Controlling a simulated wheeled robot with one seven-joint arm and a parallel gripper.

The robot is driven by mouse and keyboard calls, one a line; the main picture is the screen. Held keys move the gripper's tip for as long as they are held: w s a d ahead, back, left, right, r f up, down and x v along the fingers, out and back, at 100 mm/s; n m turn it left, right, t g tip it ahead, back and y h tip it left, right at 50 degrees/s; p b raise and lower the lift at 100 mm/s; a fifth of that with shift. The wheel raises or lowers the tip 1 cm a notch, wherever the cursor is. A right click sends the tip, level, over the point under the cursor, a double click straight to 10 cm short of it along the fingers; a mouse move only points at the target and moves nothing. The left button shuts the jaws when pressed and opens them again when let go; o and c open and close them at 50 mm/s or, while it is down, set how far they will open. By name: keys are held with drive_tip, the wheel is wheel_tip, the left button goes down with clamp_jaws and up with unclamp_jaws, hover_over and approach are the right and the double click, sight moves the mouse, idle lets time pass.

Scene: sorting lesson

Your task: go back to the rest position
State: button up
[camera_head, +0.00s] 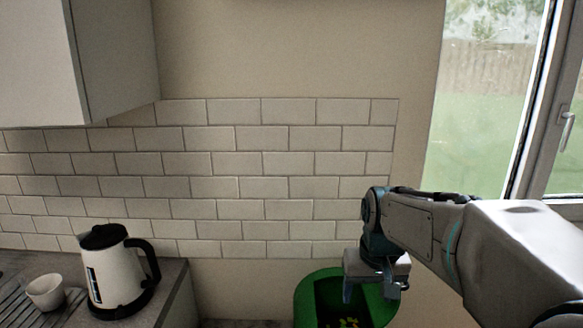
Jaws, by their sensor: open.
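My gripper (376,291) hangs down at the lower right, at the end of my arm, which reaches in from the right edge. Its two fingers are apart and nothing shows between them. Behind and below it is a green bin (310,299) with an open top. Some small yellow and orange bits (347,323) show inside the bin. The gripper covers part of the bin's right side, and the bin's lower part is cut off by the picture's bottom edge.
A white and black kettle (113,272) and a small white cup (45,292) stand on the counter (172,287) at the lower left. A wall cabinet (38,62) hangs at the upper left. A window (485,100) is at the right, close to my arm.

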drive_tip(key=s+f+t, duration=0.1)
drive_tip(key=s+f, duration=0.2)
drive_tip(key=s, duration=1.1)
drive_tip(key=shift+s+f, duration=0.2)
drive_tip(key=shift+f, duration=0.15)
